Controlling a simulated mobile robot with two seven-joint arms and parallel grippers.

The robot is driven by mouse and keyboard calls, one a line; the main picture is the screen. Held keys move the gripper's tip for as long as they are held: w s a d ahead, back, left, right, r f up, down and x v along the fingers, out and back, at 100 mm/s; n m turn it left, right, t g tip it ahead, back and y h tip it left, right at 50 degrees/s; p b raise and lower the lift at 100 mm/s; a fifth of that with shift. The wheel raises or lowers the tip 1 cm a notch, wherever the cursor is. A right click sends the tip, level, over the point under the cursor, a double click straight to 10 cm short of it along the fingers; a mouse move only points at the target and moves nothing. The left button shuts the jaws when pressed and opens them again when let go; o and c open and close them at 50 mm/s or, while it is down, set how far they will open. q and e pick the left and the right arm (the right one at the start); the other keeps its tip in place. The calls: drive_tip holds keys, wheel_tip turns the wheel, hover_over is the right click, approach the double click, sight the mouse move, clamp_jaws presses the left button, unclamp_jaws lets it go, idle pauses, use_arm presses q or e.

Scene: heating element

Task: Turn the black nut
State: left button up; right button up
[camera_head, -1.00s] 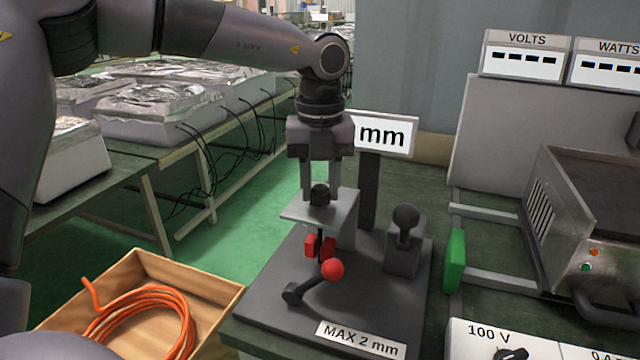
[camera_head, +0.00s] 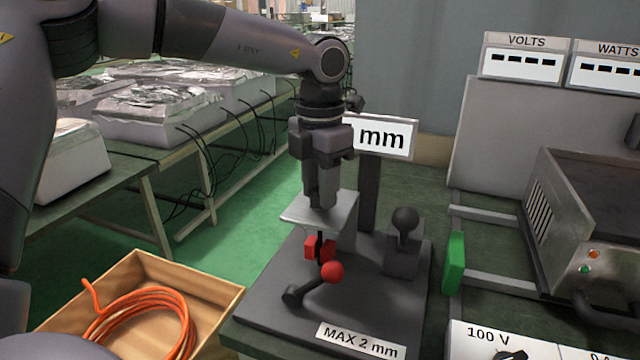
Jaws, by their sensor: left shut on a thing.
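My left gripper (camera_head: 322,203) points straight down over the grey plate (camera_head: 342,208) of the black fixture. Its fingers are shut around the black nut on top of that plate, and they hide the nut. Below the plate are red blocks (camera_head: 319,248) and a lever with a red ball knob (camera_head: 332,271). My right gripper is not in view.
The fixture base (camera_head: 268,311) carries a black ball-topped lever (camera_head: 405,219) and a "mm" sign (camera_head: 384,137) on a post close behind my gripper. A wooden box (camera_head: 215,325) with orange cable (camera_head: 140,325) stands left. A green block (camera_head: 454,262) and metal apparatus (camera_head: 590,230) stand right.

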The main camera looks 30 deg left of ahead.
use_arm(q)
drive_tip(key=m, duration=0.6)
drive_tip(key=shift+m, duration=0.3)
drive_tip(key=m, duration=0.4)
drive_tip(key=shift+m+p, duration=0.35)
drive_tip(key=shift+m, duration=0.05)
drive_tip(key=o, duration=1)
drive_tip(key=shift+o, duration=0.2)
drive_tip(key=shift+r, duration=0.1)
wheel_tip(320, 180, up, 7)
drive_tip(key=shift+f+p, duration=0.2)
drive_tip(key=shift+p, duration=0.1)
drive_tip(key=shift+r, duration=0.25)
